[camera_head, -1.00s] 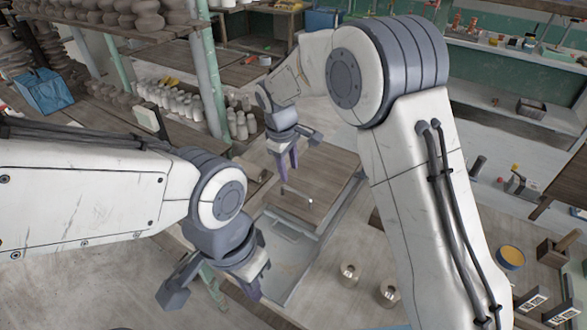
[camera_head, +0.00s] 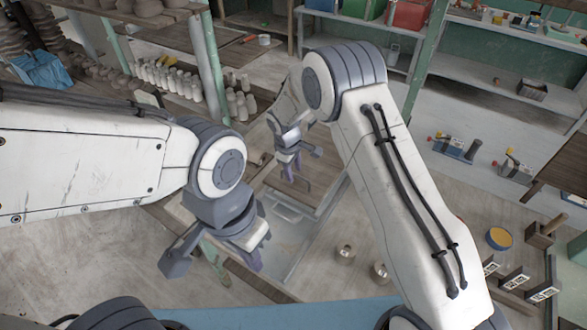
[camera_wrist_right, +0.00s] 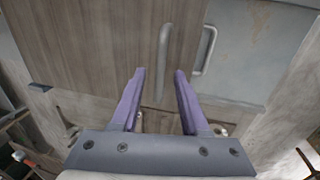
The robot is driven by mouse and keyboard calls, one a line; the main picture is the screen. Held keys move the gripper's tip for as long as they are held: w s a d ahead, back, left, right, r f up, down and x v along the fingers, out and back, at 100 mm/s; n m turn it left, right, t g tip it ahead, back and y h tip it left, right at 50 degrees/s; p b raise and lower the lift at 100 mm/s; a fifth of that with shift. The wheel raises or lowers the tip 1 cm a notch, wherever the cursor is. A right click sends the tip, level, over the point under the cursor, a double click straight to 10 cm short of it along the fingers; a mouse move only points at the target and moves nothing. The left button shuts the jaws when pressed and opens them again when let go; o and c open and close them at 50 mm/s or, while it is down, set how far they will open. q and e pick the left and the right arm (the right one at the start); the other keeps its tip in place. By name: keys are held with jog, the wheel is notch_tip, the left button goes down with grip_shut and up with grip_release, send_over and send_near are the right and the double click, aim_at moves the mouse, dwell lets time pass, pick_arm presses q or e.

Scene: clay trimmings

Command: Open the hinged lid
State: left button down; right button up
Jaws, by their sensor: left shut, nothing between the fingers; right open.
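The hinged lid (camera_head: 322,170) is a brown wood-grain panel on a low box, and it lies flat and closed. It fills much of the right wrist view (camera_wrist_right: 90,40). A slim pale bar (camera_wrist_right: 163,60) shows over the wood there. A grey metal handle (camera_wrist_right: 208,50) is on the grey panel (camera_wrist_right: 240,60) beside the lid. My right gripper (camera_head: 292,174) is over the lid, with open purple fingers (camera_wrist_right: 159,75). The bar appears between its fingertips; I cannot tell whether they touch it.
Two metal cylinders (camera_head: 345,253) stand right of the box. Shelves with pale bottles (camera_head: 170,80) are behind on the left.

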grip_shut()
dwell(1.4)
